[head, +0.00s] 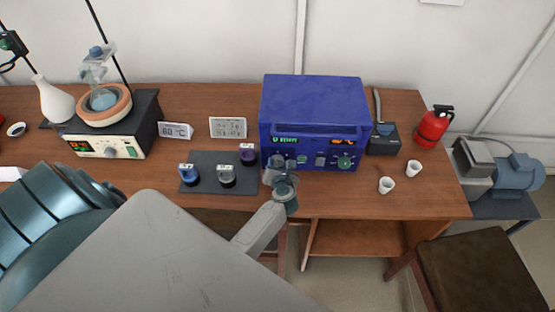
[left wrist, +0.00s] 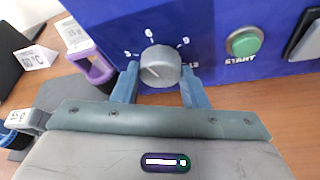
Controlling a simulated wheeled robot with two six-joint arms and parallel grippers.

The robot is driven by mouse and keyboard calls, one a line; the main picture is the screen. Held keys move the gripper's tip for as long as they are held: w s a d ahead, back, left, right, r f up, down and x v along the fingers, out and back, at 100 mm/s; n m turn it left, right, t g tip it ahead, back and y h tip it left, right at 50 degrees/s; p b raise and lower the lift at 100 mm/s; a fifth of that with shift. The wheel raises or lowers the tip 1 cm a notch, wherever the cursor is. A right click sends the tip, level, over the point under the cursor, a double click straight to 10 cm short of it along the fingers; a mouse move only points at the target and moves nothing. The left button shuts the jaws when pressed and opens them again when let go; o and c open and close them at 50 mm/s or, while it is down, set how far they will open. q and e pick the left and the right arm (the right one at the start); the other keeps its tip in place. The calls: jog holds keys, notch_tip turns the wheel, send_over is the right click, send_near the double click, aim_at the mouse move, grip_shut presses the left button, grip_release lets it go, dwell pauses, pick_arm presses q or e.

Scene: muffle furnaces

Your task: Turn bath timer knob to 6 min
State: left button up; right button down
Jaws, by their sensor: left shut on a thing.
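The blue box-shaped unit (head: 312,100) stands at the back middle of the table. Its front has a green display, apparently reading 0 min, and an orange display. The grey timer knob (left wrist: 160,66) shows in the left wrist view, with white scale numbers around it on the blue panel. Where its pointer stands is hard to tell. My left gripper (left wrist: 160,88) has one blue finger on each side of the knob and is shut on it. In the head view my left gripper (head: 279,176) hides the knob. My right gripper is not in view.
A green START button (left wrist: 243,42) is right of the knob. Two white cups (head: 386,185) stand at the right. A heating bath with a flask (head: 104,97) is at the left.

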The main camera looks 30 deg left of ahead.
pick_arm(q)
jog(key=shift+m+y, duration=0.8)
jog(key=shift+m, duration=0.3)
jog(key=o, duration=1)
jog(key=shift+r+p, duration=0.3)
jog(key=shift+r, duration=0.2)
jog(key=r+p, duration=0.2)
jog(key=p, duration=0.1)
jog(key=shift+s+d+r, duration=0.2)
jog(key=shift+d+r, duration=0.1)
jog(key=shift+r, duration=0.1)
jog(key=s+d, duration=0.2)
jog(key=s, duration=0.2)
jog(key=s+d, duration=0.3)
jog(key=s, duration=0.1)
jog(key=s+d+r, duration=0.1)
jog(key=s+d, duration=0.1)
jog(key=s, duration=0.3)
jog(key=shift+s+d+p, duration=0.1)
jog(key=shift+d+p, duration=0.3)
